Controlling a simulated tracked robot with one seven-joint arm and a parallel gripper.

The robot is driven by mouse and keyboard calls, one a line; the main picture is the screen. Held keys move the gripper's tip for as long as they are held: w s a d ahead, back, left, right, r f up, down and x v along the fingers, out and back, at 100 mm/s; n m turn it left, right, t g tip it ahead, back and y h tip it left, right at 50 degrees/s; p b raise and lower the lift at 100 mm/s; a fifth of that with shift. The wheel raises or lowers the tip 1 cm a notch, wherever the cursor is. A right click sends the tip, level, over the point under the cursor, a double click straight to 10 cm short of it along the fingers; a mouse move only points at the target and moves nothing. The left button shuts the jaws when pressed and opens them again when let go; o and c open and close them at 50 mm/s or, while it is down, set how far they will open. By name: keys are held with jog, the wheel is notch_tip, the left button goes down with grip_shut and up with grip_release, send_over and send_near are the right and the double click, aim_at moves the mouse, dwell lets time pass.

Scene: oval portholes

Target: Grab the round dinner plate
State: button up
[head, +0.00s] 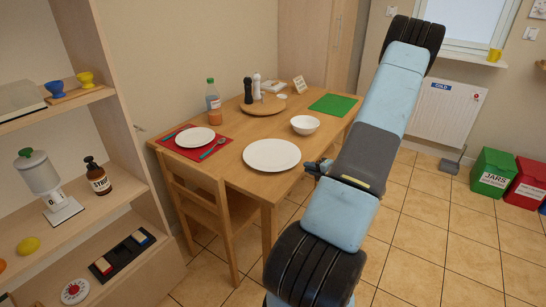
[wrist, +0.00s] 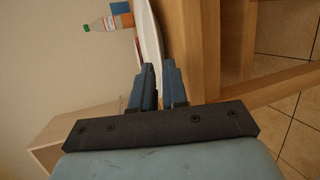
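The round white dinner plate (head: 271,155) lies flat near the front right edge of the wooden table. My gripper (head: 311,167) is just right of it, close to the table edge. In the wrist view the plate's rim (wrist: 150,35) shows edge-on, just beyond my gripper's fingertips (wrist: 158,64). The fingers are apart with a narrow gap, and the rim lines up with that gap. Whether the rim has entered between the fingers is hard to tell. A smaller white plate (head: 195,138) lies on a red mat at the left.
A white bowl (head: 305,124) stands behind the dinner plate. A bottle (head: 213,100) and a round wooden board (head: 262,106) with shakers stand farther back. A chair (head: 205,210) is at the table's front left. A shelf unit (head: 120,130) stands at the left.

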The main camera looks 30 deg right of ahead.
aim_at(298, 169)
jog(key=shift+x, duration=3.4)
jog(key=shift+a, duration=0.15)
jog(key=shift+c, duration=0.4)
grip_shut()
jog(key=shift+r, duration=0.1)
